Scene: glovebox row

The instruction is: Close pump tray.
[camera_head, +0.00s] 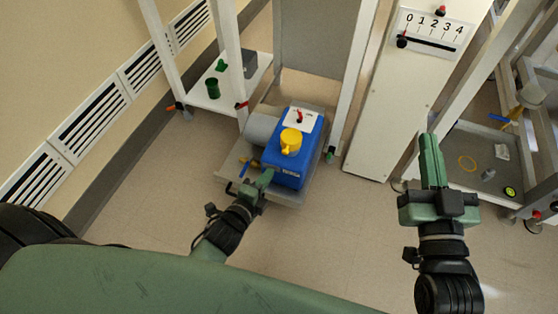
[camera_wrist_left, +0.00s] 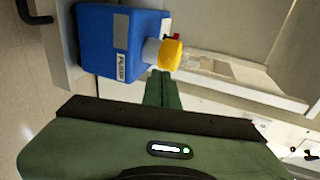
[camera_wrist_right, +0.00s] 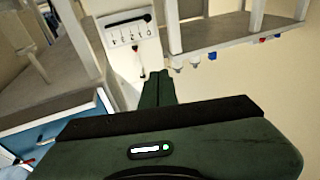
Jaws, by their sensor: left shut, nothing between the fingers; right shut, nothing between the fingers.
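The pump tray (camera_head: 232,166) is a grey tray low to the floor, sticking out from under the frame in the head view. A blue pump (camera_head: 285,170) with a yellow cap (camera_head: 291,139) stands on it; the pump also shows in the left wrist view (camera_wrist_left: 100,38). My left gripper (camera_head: 267,175) is shut and empty, at the front left of the pump, over the tray; I cannot tell whether it touches. In the left wrist view its fingers (camera_wrist_left: 162,80) point at the yellow cap's side. My right gripper (camera_head: 430,143) is shut and empty, raised well right of the tray.
A white panel with a 0-4 scale (camera_head: 432,28) stands right of the tray. A low shelf (camera_head: 228,98) with green items is at the left. Another grey tray (camera_head: 470,150) with small items lies at the right. The floor before the tray is clear.

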